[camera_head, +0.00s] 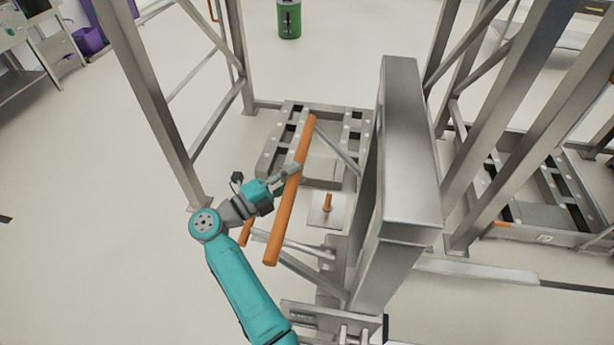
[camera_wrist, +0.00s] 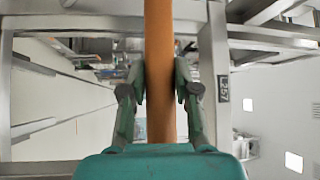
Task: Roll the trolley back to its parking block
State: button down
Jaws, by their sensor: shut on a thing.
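The trolley (camera_head: 411,150) is a grey metal lifting frame with a tall, box-shaped column right of centre in the head view. An orange handle bar (camera_head: 283,225) stands out from its left side on thin struts. My gripper (camera_head: 290,175) is shut around the middle of this bar. In the wrist view the bar (camera_wrist: 159,25) runs upright between both fingers (camera_wrist: 160,85), which press on it from either side. A small floor plate with an orange pin (camera_head: 327,203) lies left of the column. I cannot tell which thing is the parking block.
A grey slotted floor frame (camera_head: 267,160) lies behind the handle, between tall steel rack posts (camera_head: 150,90). Another rack and floor frame (camera_head: 560,232) stand at the right. A green bin (camera_head: 289,20) is at the back. Open floor (camera_head: 110,240) spreads to the left.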

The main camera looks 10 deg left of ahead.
jog(key=shift+a+r, duration=0.15)
jog(key=shift+a, duration=0.7)
jog(key=c, duration=0.8)
grip_release()
jog(key=shift+c, duration=0.2)
jog(key=v, duration=1.2)
